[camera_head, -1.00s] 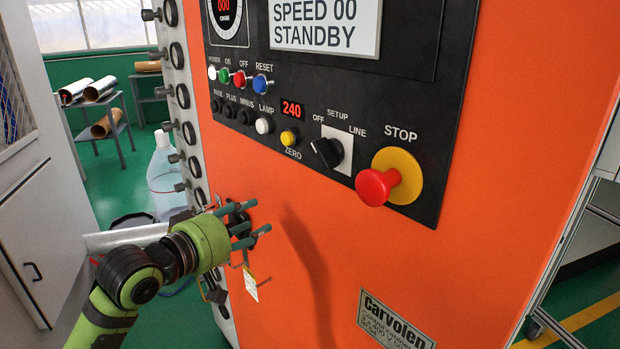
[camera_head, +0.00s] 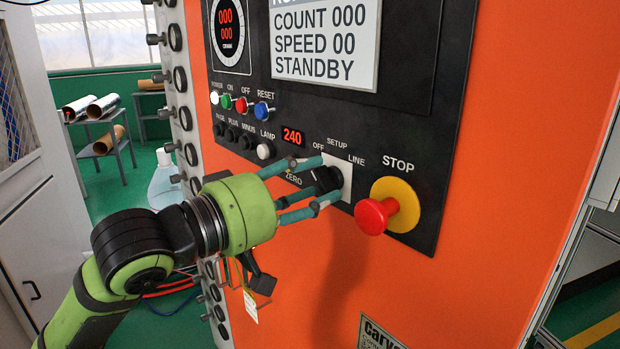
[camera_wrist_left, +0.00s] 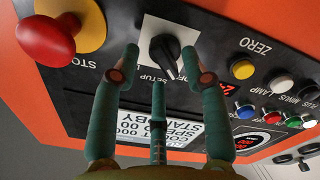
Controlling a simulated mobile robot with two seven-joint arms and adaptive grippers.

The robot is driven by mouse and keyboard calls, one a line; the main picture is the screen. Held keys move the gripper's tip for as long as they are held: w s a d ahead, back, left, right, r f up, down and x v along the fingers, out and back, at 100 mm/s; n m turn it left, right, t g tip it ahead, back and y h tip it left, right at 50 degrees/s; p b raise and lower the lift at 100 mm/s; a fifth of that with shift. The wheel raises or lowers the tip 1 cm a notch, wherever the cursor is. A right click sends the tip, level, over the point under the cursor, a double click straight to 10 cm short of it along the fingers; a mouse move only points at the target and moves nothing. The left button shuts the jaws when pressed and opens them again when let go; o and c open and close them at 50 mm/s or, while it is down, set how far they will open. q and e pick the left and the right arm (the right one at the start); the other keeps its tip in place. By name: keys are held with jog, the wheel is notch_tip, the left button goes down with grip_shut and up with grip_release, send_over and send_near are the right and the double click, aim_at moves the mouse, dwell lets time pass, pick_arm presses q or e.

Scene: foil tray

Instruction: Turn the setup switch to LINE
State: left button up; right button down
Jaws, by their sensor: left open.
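The setup switch is a black rotary knob (camera_wrist_left: 164,47) on a white plate (camera_head: 338,160) on the black control panel. OFF is printed at its left and LINE at its right in the head view. In the wrist view, which shows the panel upside down, the knob appears turned toward OFF. My left gripper (camera_head: 327,180) is open, its teal fingers spread around the knob and pointing at the panel. In the wrist view its fingertips (camera_wrist_left: 160,62) lie on either side of the knob; I cannot tell whether they touch it. My right gripper is not in view.
A red STOP button (camera_head: 372,215) on a yellow disc sticks out just right of the switch. The yellow ZERO button (camera_wrist_left: 242,69) and white LAMP button (camera_head: 265,151) are on the other side. The display (camera_head: 325,45) reads STANDBY.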

pick_arm(q)
jog(key=shift+w, duration=0.1)
grip_shut()
jog(key=shift+m, duration=0.4)
jog(key=m+p, duration=0.1)
jog(key=m, duration=0.2)
jog(key=shift+p, duration=0.35)
jog(key=m+p, duration=0.1)
jog(key=m, duration=0.3)
jog(key=shift+m+p, duration=0.3)
jog(key=m+p, duration=0.1)
jog(key=m, duration=0.3)
jog(key=shift+f+m, duration=0.15)
jog(key=shift+m, duration=0.15)
jog(key=m+p, duration=0.1)
jog(key=m, duration=0.3)
jog(key=shift+f+m+p, duration=0.1)
jog(key=shift+m+p, duration=0.25)
jog(key=shift+m, duration=0.05)
